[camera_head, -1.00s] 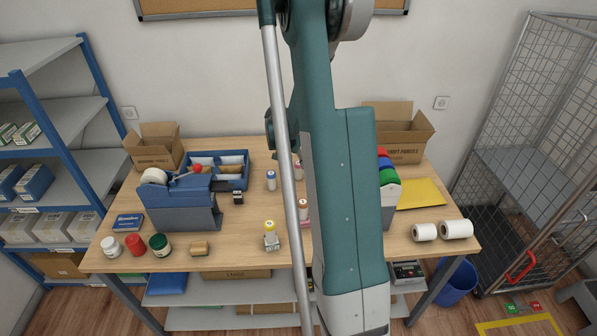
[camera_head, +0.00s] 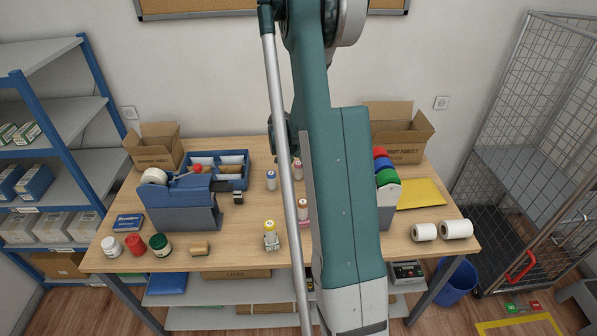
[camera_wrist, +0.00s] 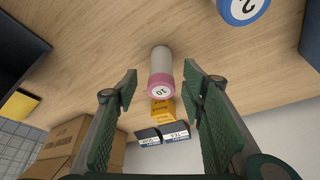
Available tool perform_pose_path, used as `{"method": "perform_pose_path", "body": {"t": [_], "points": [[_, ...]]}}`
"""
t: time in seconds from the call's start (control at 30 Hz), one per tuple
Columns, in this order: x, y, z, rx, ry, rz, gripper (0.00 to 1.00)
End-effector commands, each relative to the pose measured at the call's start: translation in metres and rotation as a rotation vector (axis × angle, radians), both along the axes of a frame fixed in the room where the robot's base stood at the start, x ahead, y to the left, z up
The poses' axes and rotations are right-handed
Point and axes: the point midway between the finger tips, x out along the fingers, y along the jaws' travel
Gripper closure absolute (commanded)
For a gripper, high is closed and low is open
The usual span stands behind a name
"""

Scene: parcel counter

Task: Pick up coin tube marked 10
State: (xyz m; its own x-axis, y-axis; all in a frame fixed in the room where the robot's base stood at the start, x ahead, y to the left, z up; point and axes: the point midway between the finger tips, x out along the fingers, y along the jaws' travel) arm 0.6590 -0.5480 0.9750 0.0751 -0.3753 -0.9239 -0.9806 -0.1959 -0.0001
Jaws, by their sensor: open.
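The coin tube marked 10 (camera_wrist: 161,72) has a pale body and a pink cap with the number facing the camera. In the wrist view it is between the two green fingers of my gripper (camera_wrist: 160,82), with a gap on each side. My gripper is open and empty. In the head view a pink-capped tube (camera_head: 297,169), apparently the same one, stands on the table beside my arm. A blue-capped tube marked 2 (camera_wrist: 242,8) is at the upper right of the wrist view and also shows in the head view (camera_head: 271,181).
A blue tray (camera_head: 243,183) is to the left. In the wrist view, an orange object (camera_wrist: 163,110) and dark labelled boxes (camera_wrist: 175,131) lie beyond the tube. A carton (camera_wrist: 75,145) is lower left.

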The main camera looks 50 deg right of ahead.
Motion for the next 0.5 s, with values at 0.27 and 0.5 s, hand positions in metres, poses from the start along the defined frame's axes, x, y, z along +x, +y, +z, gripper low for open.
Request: {"method": "perform_pose_path", "body": {"t": [0.27,0.5], "points": [[0.0000,0.0001,-0.0004,0.000,0.000,0.000,0.59],[0.0007,-0.0018,-0.0053,0.000,0.000,0.000,0.59]]}}
